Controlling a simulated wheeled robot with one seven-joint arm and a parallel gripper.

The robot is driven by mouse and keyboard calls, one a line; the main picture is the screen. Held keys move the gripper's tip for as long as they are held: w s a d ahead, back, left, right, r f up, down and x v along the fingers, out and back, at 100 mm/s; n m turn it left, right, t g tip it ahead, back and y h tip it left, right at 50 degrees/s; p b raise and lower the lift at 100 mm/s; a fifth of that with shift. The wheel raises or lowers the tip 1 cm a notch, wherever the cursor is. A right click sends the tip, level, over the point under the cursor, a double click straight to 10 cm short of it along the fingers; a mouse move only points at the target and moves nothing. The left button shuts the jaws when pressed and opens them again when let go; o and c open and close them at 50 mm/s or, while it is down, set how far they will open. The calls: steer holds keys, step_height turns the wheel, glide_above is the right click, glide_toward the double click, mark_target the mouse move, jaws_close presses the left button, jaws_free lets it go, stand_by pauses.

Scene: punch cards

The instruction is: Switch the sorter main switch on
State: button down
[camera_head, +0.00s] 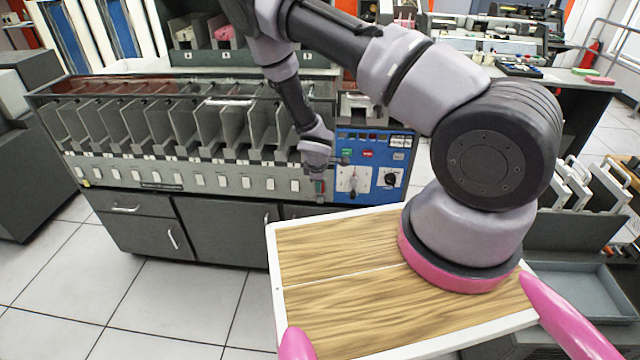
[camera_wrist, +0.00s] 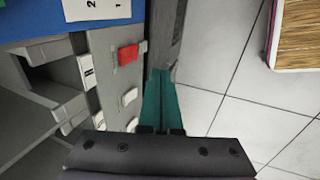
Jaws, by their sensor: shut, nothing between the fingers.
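The sorter (camera_head: 215,180) is a long grey machine with a row of pockets and a blue control panel (camera_head: 372,150) at its right end. The panel holds a green button, a red button, a white dial plate (camera_head: 353,180) and a black knob (camera_head: 391,179). A red rocker switch (camera_wrist: 128,54) shows on the grey front strip in the wrist view, near the blue panel. Its label is not readable. My gripper (camera_wrist: 160,72) has teal fingers, shut and empty, just right of the red switch; contact is unclear. In the head view my gripper (camera_head: 319,190) is at the strip's right end.
Several white tabs (camera_head: 246,183) line the strip left of my gripper; one white tab (camera_wrist: 130,96) is close to the fingers. Dark drawers and doors (camera_head: 222,228) lie below. Tiled floor (camera_head: 180,300) is open in front of the sorter.

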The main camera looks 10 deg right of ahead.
steer(key=w+d+f, duration=0.2)
steer(key=w+f, duration=0.4)
steer(key=f, duration=0.1)
steer(key=shift+w+f, duration=0.2)
steer(key=shift+f, duration=0.2)
stand_by(0.3)
steer(key=shift+r, duration=0.2)
